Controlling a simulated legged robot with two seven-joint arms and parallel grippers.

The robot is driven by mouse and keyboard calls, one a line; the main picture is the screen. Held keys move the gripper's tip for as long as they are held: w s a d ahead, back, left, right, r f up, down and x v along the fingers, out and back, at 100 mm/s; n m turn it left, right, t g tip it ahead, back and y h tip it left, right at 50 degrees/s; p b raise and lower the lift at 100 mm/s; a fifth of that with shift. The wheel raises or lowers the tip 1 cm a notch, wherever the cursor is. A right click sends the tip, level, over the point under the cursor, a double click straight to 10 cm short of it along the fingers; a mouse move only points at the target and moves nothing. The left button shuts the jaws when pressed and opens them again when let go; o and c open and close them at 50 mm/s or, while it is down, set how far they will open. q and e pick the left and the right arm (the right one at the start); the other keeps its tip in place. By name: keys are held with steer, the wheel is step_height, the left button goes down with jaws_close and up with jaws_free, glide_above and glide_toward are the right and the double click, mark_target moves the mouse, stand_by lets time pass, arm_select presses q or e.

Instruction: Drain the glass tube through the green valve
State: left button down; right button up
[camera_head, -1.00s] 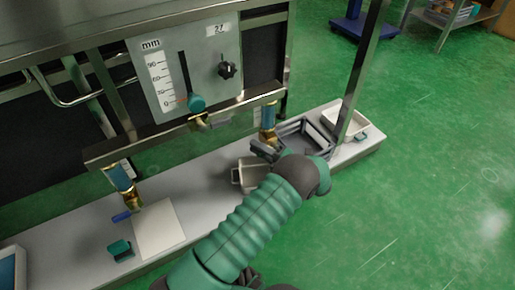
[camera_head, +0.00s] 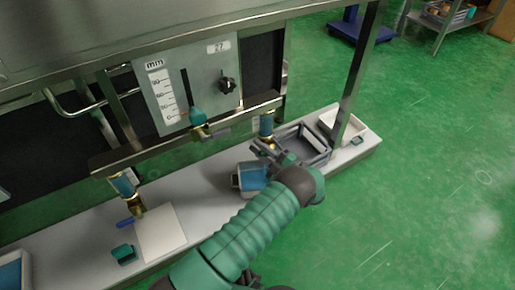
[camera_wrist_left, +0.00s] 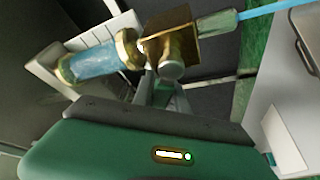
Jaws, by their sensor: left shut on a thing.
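The glass tube (camera_wrist_left: 95,65) with blue liquid joins a brass valve body (camera_wrist_left: 178,42) in the left wrist view. A green outlet piece (camera_wrist_left: 217,22) sticks out of the brass, and a thin blue stream (camera_wrist_left: 265,8) runs from it. In the head view the tube (camera_head: 266,124) hangs under the rail at the right. My left gripper (camera_head: 268,150) is at this valve and shut on its handle, which is mostly hidden. A container (camera_head: 252,177) below shows blue liquid. My right gripper cannot be made out.
A grey crate (camera_head: 318,152) and a white tray (camera_head: 335,128) stand right of the valve, near a metal post (camera_head: 357,85). A blue-handled valve (camera_head: 128,190) hangs at the left over a white sheet (camera_head: 160,232). The panel (camera_head: 188,85) is above.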

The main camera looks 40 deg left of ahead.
arm_select(q)
steer(key=shift+d+f+m, duration=0.1)
steer(key=shift+f+m, duration=0.05)
steer(key=shift+m, duration=0.15)
steer(key=c, duration=1.5)
jaws_free()
steer(key=shift+o, duration=0.9)
steer(key=p+v, duration=0.3)
steer(key=v, duration=1.3)
steer(key=shift+d+f+p, duration=0.15)
steer(key=shift+d+p, duration=0.2)
steer(key=shift+d, duration=0.05)
steer(key=shift+s, duration=0.1)
